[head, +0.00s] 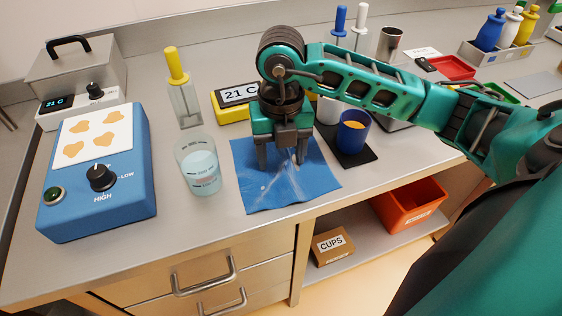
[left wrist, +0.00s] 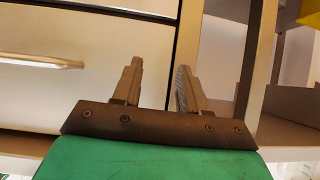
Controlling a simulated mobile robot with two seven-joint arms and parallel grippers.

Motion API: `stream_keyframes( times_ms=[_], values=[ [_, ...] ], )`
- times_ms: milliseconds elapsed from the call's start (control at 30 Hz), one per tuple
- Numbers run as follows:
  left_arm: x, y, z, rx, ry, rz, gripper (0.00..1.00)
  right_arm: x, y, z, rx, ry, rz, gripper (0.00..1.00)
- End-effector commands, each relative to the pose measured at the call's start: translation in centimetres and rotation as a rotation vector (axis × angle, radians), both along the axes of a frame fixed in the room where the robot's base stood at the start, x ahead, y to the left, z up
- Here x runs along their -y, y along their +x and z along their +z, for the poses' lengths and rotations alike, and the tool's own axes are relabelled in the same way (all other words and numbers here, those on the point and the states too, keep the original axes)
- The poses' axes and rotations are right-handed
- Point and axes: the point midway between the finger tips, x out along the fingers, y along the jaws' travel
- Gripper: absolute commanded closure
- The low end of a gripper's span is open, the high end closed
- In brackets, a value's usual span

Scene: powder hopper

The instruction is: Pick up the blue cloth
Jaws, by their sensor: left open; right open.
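The blue cloth (head: 262,190) lies flat and slightly creased on the grey counter near its front edge. My right gripper (head: 281,163) is above the cloth with its fingers pointing down, spread apart and empty. The fingertips are close to the cloth; I cannot tell whether they touch it. My left gripper (left wrist: 155,85) shows in the left wrist view, open and empty, in front of the drawers and shelf below the counter. The cloth is not in that view.
A beaker of pale liquid (head: 201,170) stands just left of the cloth. A blue cup (head: 352,135) on a dark mat (head: 357,158) stands to its right. A yellow block with a "21 C" display (head: 232,104) is behind. A blue control box (head: 98,180) is far left.

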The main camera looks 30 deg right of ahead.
Motion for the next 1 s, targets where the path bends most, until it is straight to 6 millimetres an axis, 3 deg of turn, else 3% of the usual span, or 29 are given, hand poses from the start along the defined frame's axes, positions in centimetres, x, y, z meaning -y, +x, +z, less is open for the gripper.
stream_keyframes(
  times_ms=[1000],
  values=[
    [-0.01,-0.40,-0.31,-0.009,0.001,0.000,0.57,-0.01,-0.14,-0.27,-0.007,-0.001,0.001,0.88]
  ],
)
